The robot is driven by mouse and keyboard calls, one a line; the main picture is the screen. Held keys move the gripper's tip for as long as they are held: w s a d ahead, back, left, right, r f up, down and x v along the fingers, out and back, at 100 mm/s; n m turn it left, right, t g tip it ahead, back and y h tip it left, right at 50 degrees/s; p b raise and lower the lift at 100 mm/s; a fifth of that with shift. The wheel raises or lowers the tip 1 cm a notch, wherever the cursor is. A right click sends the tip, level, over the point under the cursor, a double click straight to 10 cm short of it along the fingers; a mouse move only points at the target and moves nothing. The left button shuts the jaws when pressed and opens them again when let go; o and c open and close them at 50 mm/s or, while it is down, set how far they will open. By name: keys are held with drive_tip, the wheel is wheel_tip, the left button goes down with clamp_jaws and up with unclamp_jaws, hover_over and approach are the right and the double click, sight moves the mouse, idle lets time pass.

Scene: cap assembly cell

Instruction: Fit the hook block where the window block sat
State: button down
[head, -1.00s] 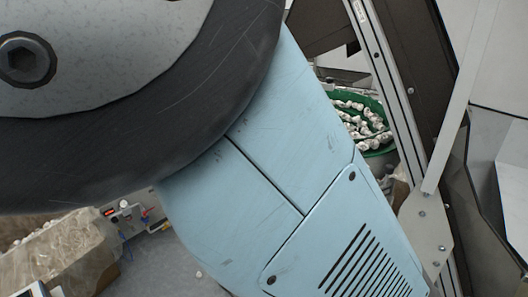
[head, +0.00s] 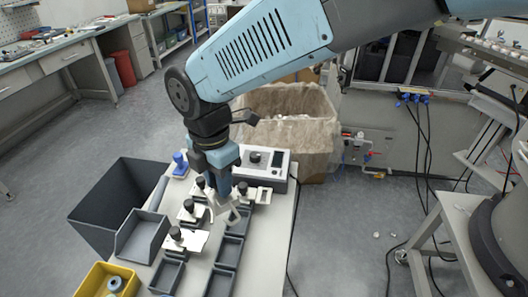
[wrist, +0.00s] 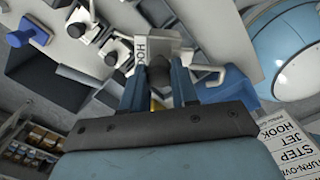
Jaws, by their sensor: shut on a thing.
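My gripper (head: 218,188) points down over the bench, its blue fingers closed on the black knob (wrist: 158,72) of a white block. In the head view a pale hooked piece (head: 228,214) shows just under my fingers, above the grey trays. I cannot tell whether the block touches anything below. Other white blocks with black knobs stand around it, one front left (head: 186,239) and one mid left (head: 189,211).
A grey device with a dial (head: 262,163) stands behind my gripper. Grey trays (head: 227,252) line the bench. A dark bin (head: 110,205), an open grey box (head: 141,237) and a yellow bin (head: 105,281) lie left. The bench's right strip (head: 270,250) is clear.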

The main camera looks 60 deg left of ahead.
drive_tip(key=w+d+r+m, duration=0.3)
drive_tip(key=w+d+m, duration=0.3)
drive_tip(key=w, duration=0.6)
drive_tip(key=w+d+r+m, duration=0.3)
drive_tip(key=w+m, duration=0.5)
drive_tip(key=w, duration=0.3)
drive_tip(key=w+d+r+m, duration=0.3)
drive_tip(key=w+d+m, duration=0.3)
drive_tip(key=w, duration=0.6)
drive_tip(key=w+d+r+m, duration=0.3)
drive_tip(key=w+d+m, duration=0.6)
drive_tip(key=d, duration=0.4)
drive_tip(key=w+d+r+m, duration=0.4)
drive_tip(key=w+d+m, duration=0.3)
drive_tip(key=d+m, duration=0.5)
drive_tip(key=d+r+m, duration=0.2)
drive_tip(key=d+m, duration=0.6)
drive_tip(key=d, duration=0.3)
drive_tip(key=d+r+m, duration=0.2)
drive_tip(key=d+m, duration=0.5)
drive_tip(key=d, duration=0.5)
wheel_tip(320, 180, down, 6)
drive_tip(key=shift+s+a+f, duration=0.25)
drive_tip(key=shift+a, duration=0.05)
drive_tip(key=shift+f, duration=2.8)
